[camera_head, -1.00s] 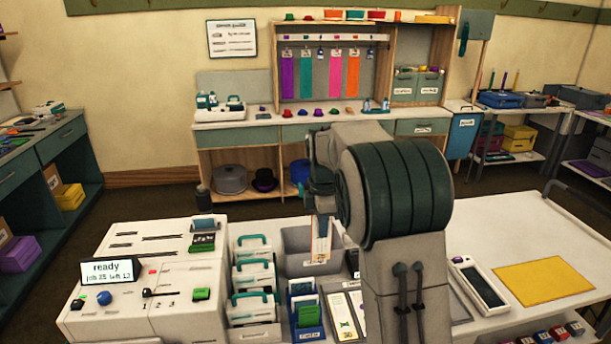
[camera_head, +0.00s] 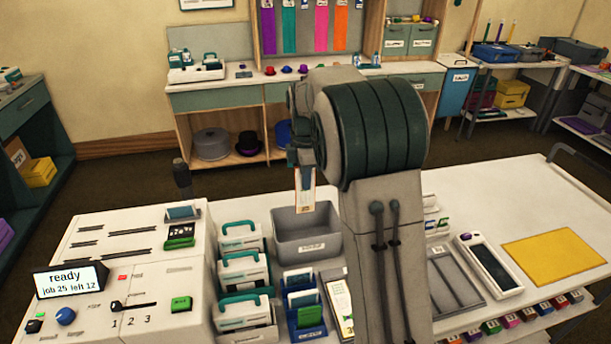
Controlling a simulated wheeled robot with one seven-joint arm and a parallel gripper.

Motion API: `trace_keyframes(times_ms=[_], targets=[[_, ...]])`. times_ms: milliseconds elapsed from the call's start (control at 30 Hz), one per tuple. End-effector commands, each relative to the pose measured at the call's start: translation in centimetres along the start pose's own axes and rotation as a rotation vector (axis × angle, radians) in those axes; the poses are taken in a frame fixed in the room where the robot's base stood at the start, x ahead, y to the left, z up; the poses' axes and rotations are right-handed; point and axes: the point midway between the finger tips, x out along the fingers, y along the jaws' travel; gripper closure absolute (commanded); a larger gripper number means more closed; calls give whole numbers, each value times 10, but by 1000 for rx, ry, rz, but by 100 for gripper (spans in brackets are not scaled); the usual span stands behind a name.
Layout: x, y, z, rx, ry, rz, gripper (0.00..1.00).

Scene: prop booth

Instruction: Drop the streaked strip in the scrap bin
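The strip (camera_head: 305,192), pale with orange-brown along its edges, hangs upright from my gripper (camera_head: 303,170). My gripper is shut on its upper end; the fingers are small and partly hidden by my arm. The streaks are too small to make out. The grey open bin (camera_head: 308,247), with a white label too small to read, stands on the white table behind the card holders. The strip's lower end shows against the bin's far rim and opening, apart from the bin floor.
Left of the bin stand a white printer-like machine with a "ready" screen (camera_head: 70,281) and holders with teal-handled cartridges (camera_head: 240,270). A blue holder (camera_head: 305,312) stands in front.

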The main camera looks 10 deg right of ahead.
Motion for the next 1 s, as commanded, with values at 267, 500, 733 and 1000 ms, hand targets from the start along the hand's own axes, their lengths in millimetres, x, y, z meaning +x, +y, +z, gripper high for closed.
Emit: trace_keyframes(times_ms=[267,500,733,1000], targets=[[32,0,0,0,0,-2,100],[56,0,0,0,0,0,100],[69,0,0,0,-1,-1,100],[70,0,0,0,-1,-1,100]])
